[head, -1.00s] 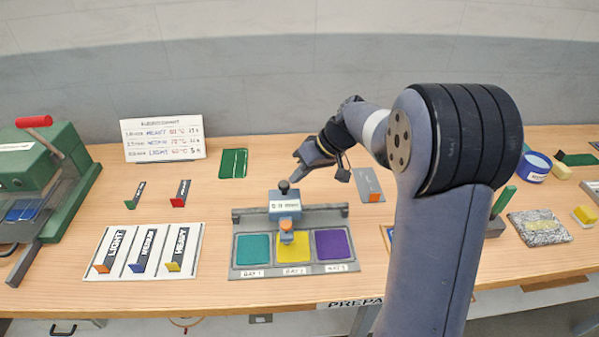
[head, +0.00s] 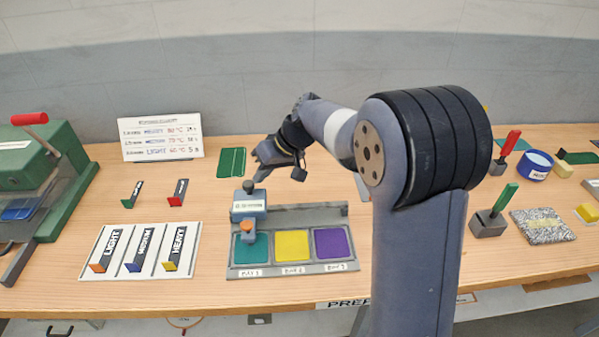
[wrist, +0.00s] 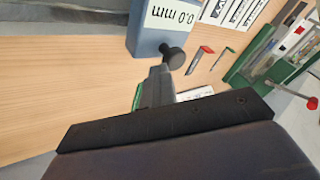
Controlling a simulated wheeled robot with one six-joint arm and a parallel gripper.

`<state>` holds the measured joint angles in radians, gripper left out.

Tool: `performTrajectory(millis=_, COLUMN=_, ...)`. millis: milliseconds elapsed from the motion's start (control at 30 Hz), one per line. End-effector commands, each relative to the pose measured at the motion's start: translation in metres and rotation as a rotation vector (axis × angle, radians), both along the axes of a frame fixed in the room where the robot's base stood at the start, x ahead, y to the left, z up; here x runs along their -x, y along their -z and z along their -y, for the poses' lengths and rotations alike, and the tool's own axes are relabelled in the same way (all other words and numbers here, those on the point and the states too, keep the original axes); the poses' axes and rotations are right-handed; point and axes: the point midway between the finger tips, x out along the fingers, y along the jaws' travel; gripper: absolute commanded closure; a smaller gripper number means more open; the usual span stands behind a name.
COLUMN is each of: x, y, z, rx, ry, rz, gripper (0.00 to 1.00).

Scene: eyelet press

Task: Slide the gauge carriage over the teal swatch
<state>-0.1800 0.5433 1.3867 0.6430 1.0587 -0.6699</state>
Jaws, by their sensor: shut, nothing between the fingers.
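The gauge carriage (head: 248,205), a blue-grey block with a black knob (head: 248,186) and an orange foot (head: 247,227), sits at the left end of the grey rail. Its foot is above the upper part of the teal swatch (head: 252,249). The yellow (head: 292,245) and purple (head: 332,243) swatches are uncovered. My gripper (head: 259,176) is shut and empty, just right of and behind the knob. In the wrist view my gripper (wrist: 156,78) points at the knob (wrist: 174,57) beside the carriage (wrist: 158,28); I cannot tell whether they touch.
A label board (head: 140,252) with several upright tags lies left of the gauge base (head: 345,264). A green press (head: 40,170) stands at far left. Stamps (head: 490,222) and a blue tub (head: 536,166) are at right.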

Motion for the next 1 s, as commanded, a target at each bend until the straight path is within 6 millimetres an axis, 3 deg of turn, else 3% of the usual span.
performTrajectory(millis=267, x=0.001, y=-0.006, z=-0.001, rx=-0.008, ry=-0.002, rz=0.002, gripper=1.0)
performTrajectory(millis=700, x=0.009, y=-0.07, z=0.049, rx=-0.004, ry=0.002, rz=0.003, gripper=1.0)
performTrajectory(millis=1000, x=0.013, y=-0.089, z=0.063, rx=-0.002, ry=0.002, rz=-0.001, gripper=1.0)
